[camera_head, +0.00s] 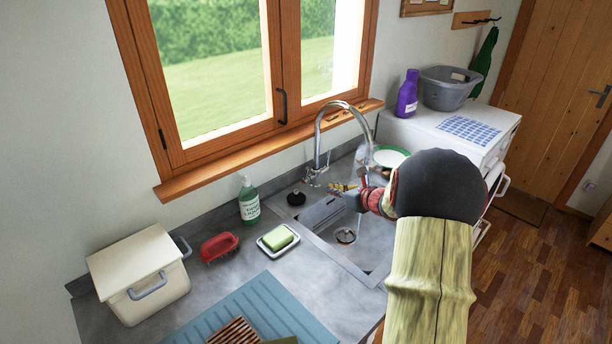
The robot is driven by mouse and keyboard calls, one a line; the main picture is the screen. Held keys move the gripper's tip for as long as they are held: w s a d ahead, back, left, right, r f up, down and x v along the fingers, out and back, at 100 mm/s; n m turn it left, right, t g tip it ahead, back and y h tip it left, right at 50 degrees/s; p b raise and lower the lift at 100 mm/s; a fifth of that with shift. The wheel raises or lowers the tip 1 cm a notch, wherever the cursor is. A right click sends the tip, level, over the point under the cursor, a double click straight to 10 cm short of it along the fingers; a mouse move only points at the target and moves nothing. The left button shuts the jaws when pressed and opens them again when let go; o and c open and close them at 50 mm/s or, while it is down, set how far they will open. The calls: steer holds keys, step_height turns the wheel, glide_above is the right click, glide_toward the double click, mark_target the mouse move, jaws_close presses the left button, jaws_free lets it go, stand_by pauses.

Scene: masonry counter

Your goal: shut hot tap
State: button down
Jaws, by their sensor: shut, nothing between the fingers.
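The chrome tap (318,148) stands behind the sink, with its tall spout arching over the basin to the right. A small fitting (311,177) shows at its base; which handle is the hot one, and how far it is turned, I cannot tell. My gripper (338,188) is shut and empty, just right of the tap base and above the sink. Its tips look close to the base, but I cannot tell whether they touch it. My arm comes in from the lower right and hides part of the sink.
The sink (322,244) lies below my gripper. A black plug (296,197), green soap bottle (249,203), soap dish (270,250) and red brush (219,246) stand left of it. A white plate (386,154) is behind my arm. The window sill (262,153) runs behind the tap.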

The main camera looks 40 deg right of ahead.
steer(key=b+x, duration=0.1)
steer(key=x, duration=0.2)
steer(key=b+x, duration=0.1)
steer(key=x, duration=0.3)
steer(key=r+x, duration=0.1)
steer(key=x, duration=0.3)
steer(key=shift+w+a+f+b, duration=0.1)
steer(key=shift+w+b, duration=0.3)
steer(key=shift+w, duration=0.1)
steer(key=shift+w+r, duration=0.45)
steer(key=shift+w, duration=0.35)
